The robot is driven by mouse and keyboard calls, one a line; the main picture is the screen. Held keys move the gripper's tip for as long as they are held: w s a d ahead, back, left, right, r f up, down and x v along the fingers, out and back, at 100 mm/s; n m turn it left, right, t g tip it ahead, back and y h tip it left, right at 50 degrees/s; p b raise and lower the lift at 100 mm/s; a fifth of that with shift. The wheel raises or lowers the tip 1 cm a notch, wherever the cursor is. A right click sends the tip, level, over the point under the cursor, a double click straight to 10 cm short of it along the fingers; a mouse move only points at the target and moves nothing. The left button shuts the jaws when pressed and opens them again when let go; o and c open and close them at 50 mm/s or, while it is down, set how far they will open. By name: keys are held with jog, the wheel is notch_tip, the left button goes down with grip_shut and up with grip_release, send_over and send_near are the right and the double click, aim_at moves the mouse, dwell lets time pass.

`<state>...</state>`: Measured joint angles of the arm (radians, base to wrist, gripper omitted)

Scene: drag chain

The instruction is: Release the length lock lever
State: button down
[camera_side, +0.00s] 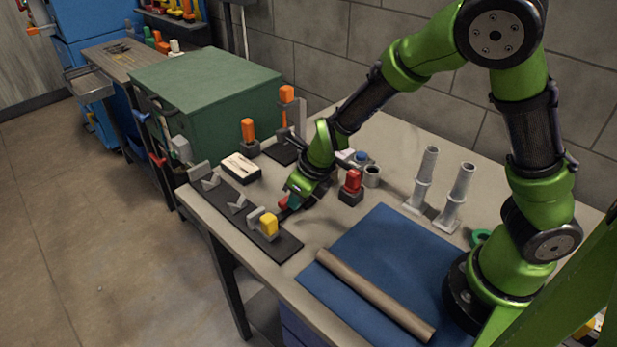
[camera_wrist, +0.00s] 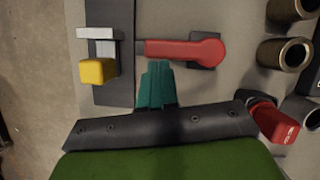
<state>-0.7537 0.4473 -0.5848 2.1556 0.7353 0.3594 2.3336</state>
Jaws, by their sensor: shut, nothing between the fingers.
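A red lever (camera_wrist: 180,48), which I take to be the length lock lever, lies crosswise in the wrist view. Its round end is at the right over a dark block (camera_wrist: 205,64), and its arm reaches left towards the dark rail (camera_wrist: 115,92). In the side view only a bit of the red lever (camera_side: 283,202) shows beside my gripper. My gripper (camera_wrist: 157,66) has teal fingers, shut and empty. In the wrist view their tips are just below the lever's arm; whether they touch it I cannot tell. In the side view my gripper (camera_side: 293,201) is low over the table by the rail.
A yellow block (camera_side: 269,224) sits at the rail's near end with grey supports along it. A red upright piece (camera_side: 352,182) and a grey cup (camera_side: 372,176) stand right of my gripper. A blue mat (camera_side: 385,250) bears a brown tube (camera_side: 375,295).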

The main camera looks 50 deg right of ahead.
jog(key=v, duration=1.2)
dwell(0.3)
dwell(0.3)
jog(key=s+a+r+n+g+y, duration=0.15)
jog(key=s+n, duration=0.55)
jog(key=n, duration=1.4)
jog(key=s+d+r+n+t, duration=0.4)
jog(key=s+d+r+n, duration=0.1)
jog(key=d+r+n, duration=0.2)
jog(key=shift+s+r+n, duration=0.2)
jog(key=shift+r+n, duration=0.3)
jog(key=shift+n, duration=0.2)
